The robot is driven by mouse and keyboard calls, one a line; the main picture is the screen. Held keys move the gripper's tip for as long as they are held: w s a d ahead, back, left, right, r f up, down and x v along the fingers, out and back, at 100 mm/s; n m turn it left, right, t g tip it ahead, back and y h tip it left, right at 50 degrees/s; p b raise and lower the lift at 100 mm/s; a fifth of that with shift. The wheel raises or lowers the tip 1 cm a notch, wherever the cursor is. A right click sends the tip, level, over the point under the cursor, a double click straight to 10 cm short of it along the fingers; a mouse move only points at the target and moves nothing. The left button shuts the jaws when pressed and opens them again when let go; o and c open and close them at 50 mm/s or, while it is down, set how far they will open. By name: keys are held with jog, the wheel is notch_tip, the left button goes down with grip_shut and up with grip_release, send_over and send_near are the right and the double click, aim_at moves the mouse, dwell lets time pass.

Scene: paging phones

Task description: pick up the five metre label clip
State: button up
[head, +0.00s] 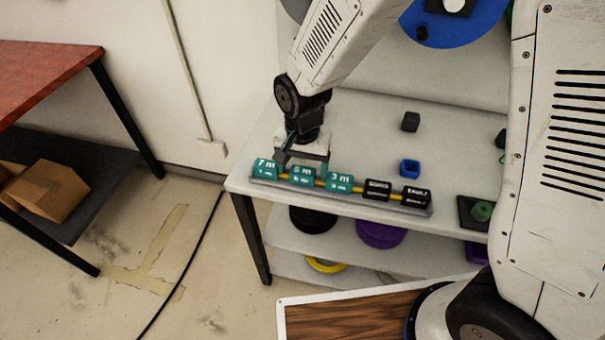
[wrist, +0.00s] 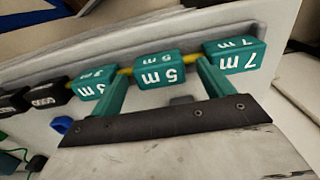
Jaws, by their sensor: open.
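The teal five metre label clip (head: 302,175) sits on a yellow bar between the 7 m clip (head: 266,168) and the 3 m clip (head: 338,180). In the wrist view the five metre clip (wrist: 159,69) shows its "5 m" upside down. My gripper (head: 297,158) is over the rail, just behind the clips. In the wrist view my gripper (wrist: 160,80) is open, with one teal finger on each side of the five metre clip. No contact with the clip is visible.
Two black clips (head: 377,189) (head: 415,196) share the grey rail (head: 345,201) on the shelf's front edge. A blue cube-like piece (head: 409,168) and a black block (head: 410,122) stand behind. A dark tray (head: 470,207) with a green piece lies at the right.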

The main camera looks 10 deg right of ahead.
jog(key=c, duration=1.1)
jog(key=shift+o, duration=0.2)
